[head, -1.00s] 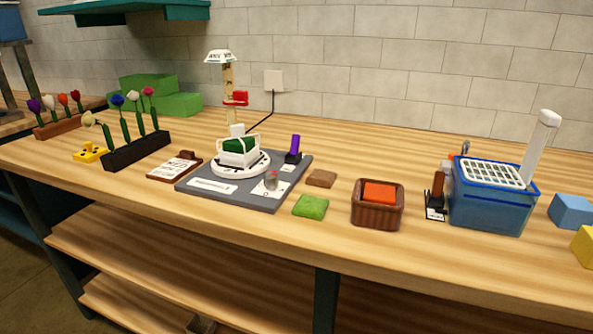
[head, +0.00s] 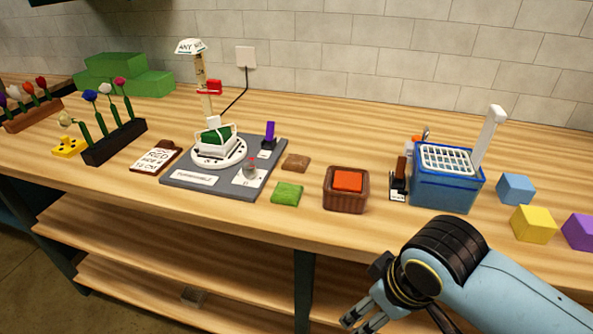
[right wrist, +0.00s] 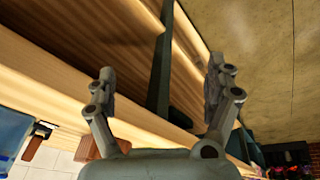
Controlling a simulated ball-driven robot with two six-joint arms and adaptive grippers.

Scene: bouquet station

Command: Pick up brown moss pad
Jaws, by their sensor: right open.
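The brown moss pad (head: 296,162) lies flat on the wooden table, right of the grey station board (head: 262,171) and behind the green moss pad (head: 286,193). My right gripper (head: 362,322) is in the lower part of the head view, in front of the table's front edge and well short of the brown pad. In the right wrist view its two fingers (right wrist: 160,80) are spread apart with nothing between them. The brown pad cannot be made out in that view. My left gripper is not in view.
A brown basket with an orange block (head: 347,180) stands right of the pads. Further right are a blue bin (head: 443,191) and coloured cubes (head: 533,224). Flower racks (head: 115,143) stand at left. The table's front edge (head: 300,243) lies between my gripper and the pads.

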